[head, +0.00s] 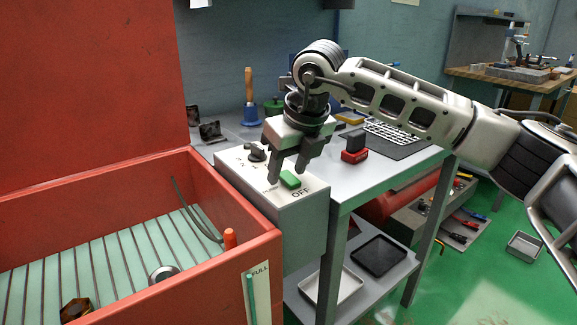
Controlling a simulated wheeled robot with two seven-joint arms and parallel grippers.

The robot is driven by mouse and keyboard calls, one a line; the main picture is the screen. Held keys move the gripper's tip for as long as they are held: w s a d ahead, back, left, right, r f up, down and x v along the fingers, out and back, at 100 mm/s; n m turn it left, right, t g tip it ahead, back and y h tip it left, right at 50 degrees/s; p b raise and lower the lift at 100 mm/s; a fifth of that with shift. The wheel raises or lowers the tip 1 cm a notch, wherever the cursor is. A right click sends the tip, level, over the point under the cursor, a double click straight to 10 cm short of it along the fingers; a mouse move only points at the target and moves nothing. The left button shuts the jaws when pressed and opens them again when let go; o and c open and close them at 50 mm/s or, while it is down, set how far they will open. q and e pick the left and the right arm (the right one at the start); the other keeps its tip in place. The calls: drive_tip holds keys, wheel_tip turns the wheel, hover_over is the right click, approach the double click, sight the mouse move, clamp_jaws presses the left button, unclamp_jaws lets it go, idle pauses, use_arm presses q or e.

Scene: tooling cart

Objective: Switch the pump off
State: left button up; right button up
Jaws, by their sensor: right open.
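A light grey control box (302,222) stands between the red tank and the bench. On its top sits a green rocker switch (290,180), with the label OFF printed on the near side of it. Which way the rocker is tipped is too small to tell. A dark knob (256,152) sits farther back on the same top. My right gripper (288,172) points down over the box, open, with its fingertips just above or beside the green switch. Whether they touch it I cannot tell. My left gripper is out of view.
The grey bench (345,190) on the right holds a red and black block (354,150) and a dark mat.

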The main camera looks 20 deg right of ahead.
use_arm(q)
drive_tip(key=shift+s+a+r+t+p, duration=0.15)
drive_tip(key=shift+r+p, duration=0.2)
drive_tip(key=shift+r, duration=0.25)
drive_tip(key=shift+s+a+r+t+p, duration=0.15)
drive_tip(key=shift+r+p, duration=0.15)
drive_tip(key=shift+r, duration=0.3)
use_arm(e)
drive_tip(key=v, duration=1.5)
drive_tip(key=shift+r, duration=0.35)
drive_tip(key=shift+d, duration=0.1)
drive_tip(key=shift+s, duration=0.1)
